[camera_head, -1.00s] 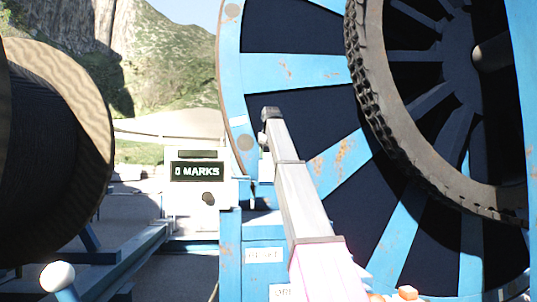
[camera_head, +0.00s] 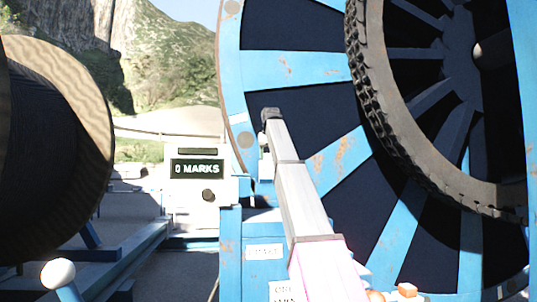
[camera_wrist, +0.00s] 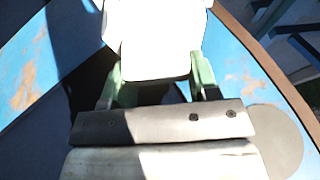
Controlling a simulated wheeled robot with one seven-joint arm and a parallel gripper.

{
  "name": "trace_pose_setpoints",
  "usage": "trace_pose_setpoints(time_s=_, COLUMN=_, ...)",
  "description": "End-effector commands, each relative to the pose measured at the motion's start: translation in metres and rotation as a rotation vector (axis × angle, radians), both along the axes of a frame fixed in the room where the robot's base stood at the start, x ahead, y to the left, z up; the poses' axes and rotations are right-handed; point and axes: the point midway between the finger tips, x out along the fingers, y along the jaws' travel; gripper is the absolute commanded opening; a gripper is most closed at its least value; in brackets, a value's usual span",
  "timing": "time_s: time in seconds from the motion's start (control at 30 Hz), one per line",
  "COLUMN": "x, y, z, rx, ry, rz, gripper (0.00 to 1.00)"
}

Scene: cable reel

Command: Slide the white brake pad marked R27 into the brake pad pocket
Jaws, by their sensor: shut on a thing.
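My gripper (camera_wrist: 157,78) shows in the wrist view with green fingers on either side of a white block, the brake pad (camera_wrist: 155,35). It is shut on the pad, which is brightly lit. No R27 mark can be read on it. In the head view my arm reaches up and away along the large blue reel (camera_head: 290,68), and the gripper end (camera_head: 264,140) is small beside the reel's left rim. The brake pad pocket cannot be clearly made out in either view.
A white box reading "0 MARKS" (camera_head: 198,183) stands left of the reel. A large wooden drum (camera_head: 90,110) is at the left, near a white-knobbed lever (camera_head: 58,272). A black tyre-like ring (camera_head: 385,130) is on the right. Orange and white pieces (camera_head: 407,290) lie at the bottom.

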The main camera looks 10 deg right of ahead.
Motion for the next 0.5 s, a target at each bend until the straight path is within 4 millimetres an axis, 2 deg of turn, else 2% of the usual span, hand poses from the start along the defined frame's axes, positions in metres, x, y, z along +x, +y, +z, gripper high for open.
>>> trace_pose_setpoints(time_s=0.5, x=0.000, y=0.000, z=-0.013, rx=0.000, ry=-0.002, rz=0.000, gripper=0.00)
